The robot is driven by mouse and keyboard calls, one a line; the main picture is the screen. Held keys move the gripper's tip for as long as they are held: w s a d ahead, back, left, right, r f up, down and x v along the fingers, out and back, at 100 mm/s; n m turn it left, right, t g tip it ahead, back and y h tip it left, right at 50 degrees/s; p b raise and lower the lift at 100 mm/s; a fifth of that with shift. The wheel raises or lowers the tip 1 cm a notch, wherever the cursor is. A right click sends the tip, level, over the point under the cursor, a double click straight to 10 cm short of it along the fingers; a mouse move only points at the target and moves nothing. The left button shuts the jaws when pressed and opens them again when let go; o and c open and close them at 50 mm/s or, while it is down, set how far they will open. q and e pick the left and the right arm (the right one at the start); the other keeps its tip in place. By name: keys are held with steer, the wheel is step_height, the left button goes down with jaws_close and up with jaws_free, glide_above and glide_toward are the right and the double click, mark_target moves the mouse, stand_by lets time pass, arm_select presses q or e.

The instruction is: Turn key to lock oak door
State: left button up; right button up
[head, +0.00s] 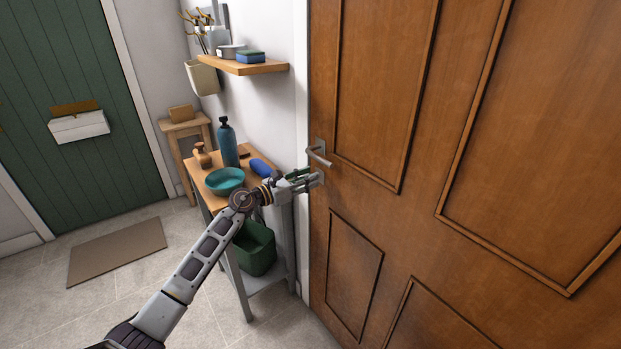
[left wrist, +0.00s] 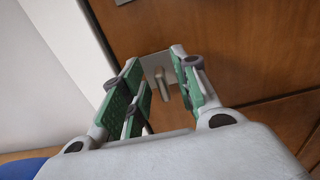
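The brown panelled oak door (head: 390,100) fills the right of the head view and is also behind the fingers in the left wrist view (left wrist: 240,40). Its metal lever handle (head: 319,154) is at the door's left edge. My left gripper (head: 314,180) is just below the handle, fingers pointing at the door. In the left wrist view its green-padded fingers are spread. A metal plate (left wrist: 155,62) with a small key-like metal piece (left wrist: 162,95) shows between them, with a gap visible on either side. The gripper hides this piece in the head view. My right gripper is out of view.
A narrow bench (head: 199,176) stands left of the door under my left forearm, holding a teal bowl (head: 224,181), a blue bottle (head: 227,143) and a blue item (head: 261,168). A green bin (head: 256,250) is below. A wall shelf (head: 245,68) is above.

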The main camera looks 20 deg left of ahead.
arm_select(q)
steer(key=shift+w+d, duration=0.45)
steer(key=shift+w, duration=0.1)
jaws_close()
